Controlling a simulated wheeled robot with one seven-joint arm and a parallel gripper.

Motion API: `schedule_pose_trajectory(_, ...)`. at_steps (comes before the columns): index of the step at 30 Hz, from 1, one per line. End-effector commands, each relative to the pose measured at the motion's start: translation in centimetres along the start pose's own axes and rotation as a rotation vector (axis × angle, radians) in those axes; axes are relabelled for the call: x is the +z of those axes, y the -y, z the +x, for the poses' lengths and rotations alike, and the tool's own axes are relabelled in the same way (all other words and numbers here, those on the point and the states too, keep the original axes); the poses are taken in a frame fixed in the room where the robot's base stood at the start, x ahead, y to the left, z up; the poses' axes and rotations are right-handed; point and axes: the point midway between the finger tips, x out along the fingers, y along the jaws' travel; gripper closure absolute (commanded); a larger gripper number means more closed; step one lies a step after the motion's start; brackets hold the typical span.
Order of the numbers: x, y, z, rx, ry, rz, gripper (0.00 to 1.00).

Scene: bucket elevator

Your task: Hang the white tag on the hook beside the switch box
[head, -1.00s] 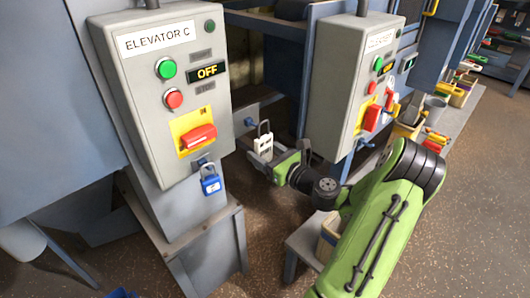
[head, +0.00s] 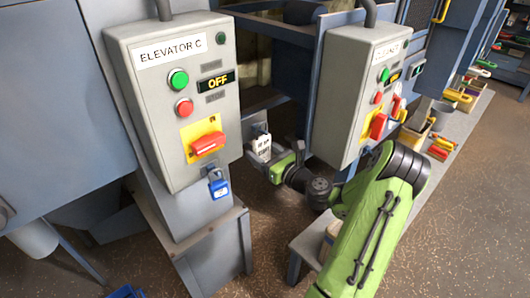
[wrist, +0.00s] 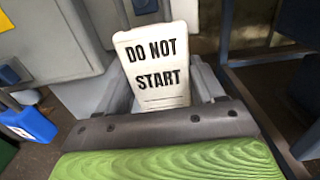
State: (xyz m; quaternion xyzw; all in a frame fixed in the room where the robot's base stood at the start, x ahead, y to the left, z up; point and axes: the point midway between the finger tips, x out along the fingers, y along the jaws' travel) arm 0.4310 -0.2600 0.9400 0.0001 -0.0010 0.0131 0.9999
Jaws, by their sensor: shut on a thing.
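The white tag (head: 261,146), which reads DO NOT START in the wrist view (wrist: 158,72), is upright in my gripper (head: 266,161). My gripper is shut on its lower part. The hook (head: 259,128) is small and blue, on a grey plate right of the ELEVATOR C switch box (head: 172,105). The top of the tag is right at the hook in the head view. I cannot tell whether the tag's loop is around the hook or only in front of it. The switch reads OFF, and a blue padlock (head: 218,186) hangs below its red handle (head: 208,144).
A second switch box (head: 350,95) stands close to the right of my gripper. A grey bench (head: 305,243) is below my arm. Shelves with tools and bins (head: 445,135) line the back right. Open floor lies at the right.

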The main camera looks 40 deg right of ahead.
Motion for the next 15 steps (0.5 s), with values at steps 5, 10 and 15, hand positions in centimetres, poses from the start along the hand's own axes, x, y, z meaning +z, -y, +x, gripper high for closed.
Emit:
schedule_pose_trajectory(5,-0.03,0.00,-0.01,0.000,0.000,0.000,0.63)
schedule_pose_trajectory(10,-0.12,0.00,-0.02,0.000,0.000,0.000,0.63)
schedule_pose_trajectory(15,-0.61,0.00,-0.03,0.000,0.000,0.000,0.63)
